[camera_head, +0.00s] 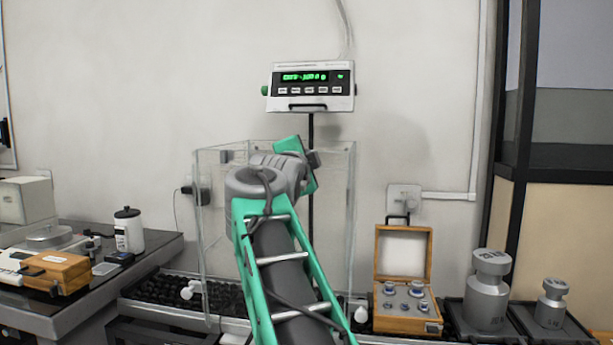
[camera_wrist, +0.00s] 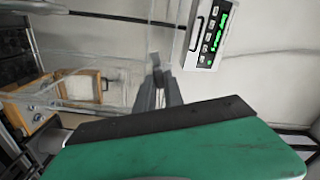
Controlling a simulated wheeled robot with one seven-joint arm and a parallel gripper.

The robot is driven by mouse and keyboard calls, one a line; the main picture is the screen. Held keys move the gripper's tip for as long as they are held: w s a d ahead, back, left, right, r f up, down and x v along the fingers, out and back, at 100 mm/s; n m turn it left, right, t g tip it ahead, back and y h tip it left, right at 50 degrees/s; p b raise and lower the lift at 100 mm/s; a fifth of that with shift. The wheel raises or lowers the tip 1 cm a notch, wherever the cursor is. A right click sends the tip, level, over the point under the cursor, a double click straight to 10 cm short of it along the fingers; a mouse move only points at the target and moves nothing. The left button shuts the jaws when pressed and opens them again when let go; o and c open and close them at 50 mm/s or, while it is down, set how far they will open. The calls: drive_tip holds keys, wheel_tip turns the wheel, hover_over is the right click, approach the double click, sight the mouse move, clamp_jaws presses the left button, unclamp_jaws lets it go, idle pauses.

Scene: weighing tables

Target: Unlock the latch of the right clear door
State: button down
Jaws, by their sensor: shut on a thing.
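The clear enclosure (camera_head: 222,220) with its transparent doors stands behind my arm. The right clear door (camera_head: 338,225) is at its right side, partly hidden by my arm. The right latch (camera_head: 314,159) is a small dark grey piece near the top of the enclosure. My gripper reaches it at the upper front. In the wrist view my gripper (camera_wrist: 158,88) shows two grey fingers closed together at the dark latch (camera_wrist: 155,60). The fingers cover much of the latch, so its exact turn is hard to tell. A similar grey latch (camera_head: 227,157) sits at the top left.
A weighing display (camera_head: 310,86) with green digits stands on a post above the enclosure. An open wooden weight box (camera_head: 405,325) and large metal weights (camera_head: 488,295) stand to the right. A side table (camera_head: 170,247) with a white bottle (camera_head: 128,232) is at the left.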

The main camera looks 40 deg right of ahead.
drive_tip(key=shift+m+b, duration=1.55)
drive_tip(key=shift+m, duration=0.55)
drive_tip(key=c, duration=1.4)
unclamp_jaws()
drive_tip(key=shift+c, duration=0.2)
drive_tip(key=v, duration=0.7)
drive_tip(key=shift+s+a+b, duration=0.2)
drive_tip(key=shift+a+b, duration=0.1)
